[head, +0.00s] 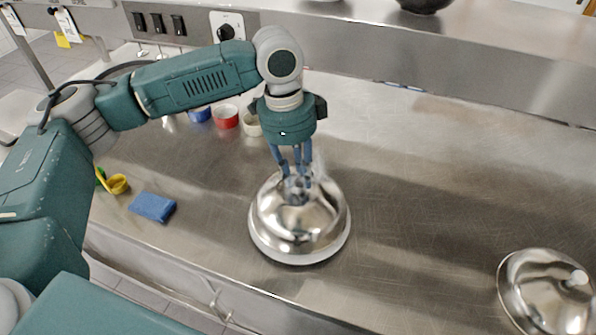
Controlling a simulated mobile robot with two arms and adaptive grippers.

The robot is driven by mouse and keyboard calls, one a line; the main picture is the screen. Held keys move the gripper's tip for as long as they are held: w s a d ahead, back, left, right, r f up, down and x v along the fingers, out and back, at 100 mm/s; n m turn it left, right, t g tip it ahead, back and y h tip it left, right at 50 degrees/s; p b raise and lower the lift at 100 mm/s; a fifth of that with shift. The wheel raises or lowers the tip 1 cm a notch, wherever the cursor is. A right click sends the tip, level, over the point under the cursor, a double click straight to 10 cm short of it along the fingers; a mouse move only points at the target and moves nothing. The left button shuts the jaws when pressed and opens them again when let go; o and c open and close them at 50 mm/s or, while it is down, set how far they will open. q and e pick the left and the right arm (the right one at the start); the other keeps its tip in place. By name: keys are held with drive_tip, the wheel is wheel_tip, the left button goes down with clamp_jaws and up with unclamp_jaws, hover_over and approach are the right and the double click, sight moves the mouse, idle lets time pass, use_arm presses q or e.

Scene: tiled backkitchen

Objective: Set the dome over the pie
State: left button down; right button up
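A shiny metal dome (299,226) stands upright on the steel counter, near the middle of the head view. A pale rim shows along its lower edge. My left gripper (294,182) points down at the top of this dome, its fingers at or around the knob. The fingers hide the knob, so I cannot tell whether they are closed on it. A second metal dome (540,291) with a pale knob is at the right edge, partly cut off. No pie is visible; whether one is under either dome cannot be seen. My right gripper is not in view.
A blue cloth or sponge (153,207) and a yellow cup-like item (118,184) lie left of the middle dome. Blue (200,114), red (226,117) and cream cups stand behind it. The counter between the domes is clear. A raised steel ledge runs along the back.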

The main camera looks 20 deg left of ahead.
use_arm(q)
drive_tip(key=shift+f, duration=0.2)
drive_tip(key=shift+f+p, duration=0.3)
drive_tip(key=shift+f, duration=0.05)
drive_tip(key=c, duration=1.5)
unclamp_jaws()
drive_tip(key=shift+r+b, duration=0.4)
drive_tip(key=shift+b, duration=0.05)
drive_tip(key=r, duration=0.4)
drive_tip(key=a+r+b, duration=0.1)
drive_tip(key=r, duration=0.7)
drive_tip(key=shift+s+a+r+b, duration=0.15)
drive_tip(key=shift+a+b, duration=0.05)
drive_tip(key=shift+b, duration=0.15)
